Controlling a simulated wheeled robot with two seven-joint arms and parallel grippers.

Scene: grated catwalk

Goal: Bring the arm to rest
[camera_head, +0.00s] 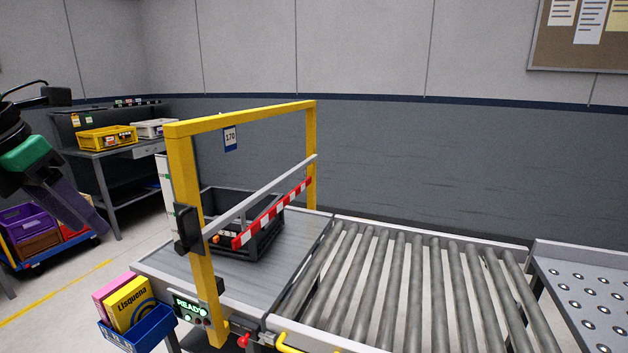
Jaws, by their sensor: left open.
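My left gripper (88,222) hangs at the left edge of the view, with dark fingers pointing down and to the right. It is open, and I see nothing between the fingers. It is in the air left of the yellow gate frame (182,190), apart from it. My black and green wrist shows above the fingers. My right arm and gripper are not in view.
A black crate (262,243) sits on the conveyor inside the gate, behind a red-and-white bar (272,213). Rollers (410,285) run to the right. A blue bin (140,330) holds boxes at front left. A cart (50,255) and workbench (118,152) stand at left.

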